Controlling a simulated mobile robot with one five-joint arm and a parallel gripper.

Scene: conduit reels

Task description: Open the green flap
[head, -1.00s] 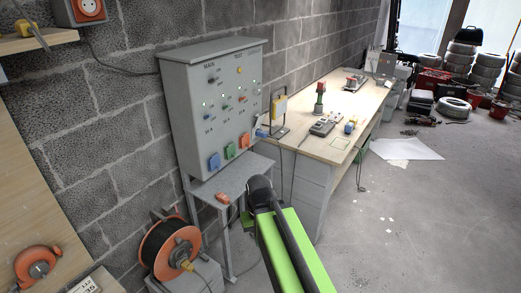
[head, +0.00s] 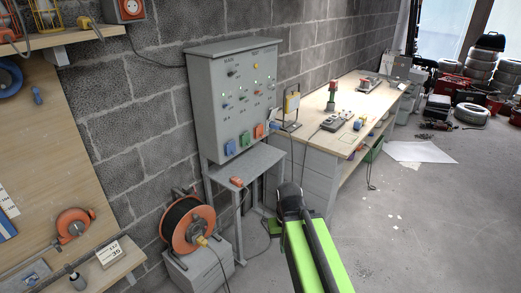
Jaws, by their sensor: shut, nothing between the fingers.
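The green flap (head: 245,138) is on the lower front of the grey electrical panel (head: 207,105), between a blue flap (head: 230,147) and an orange flap (head: 259,131). It looks closed, though it is small in the picture. My gripper (head: 270,227) is a small dark shape beside my black and green arm, partly hidden by it. It is shut and empty, lower in the picture than the flap and apart from it.
A grey stand (head: 243,167) under the panel bears a small orange object (head: 237,182). An orange cable reel (head: 208,216) sits on a grey block at lower left. A wooden workbench (head: 330,129) stands to the right. The floor (head: 420,220) at right is mostly clear.

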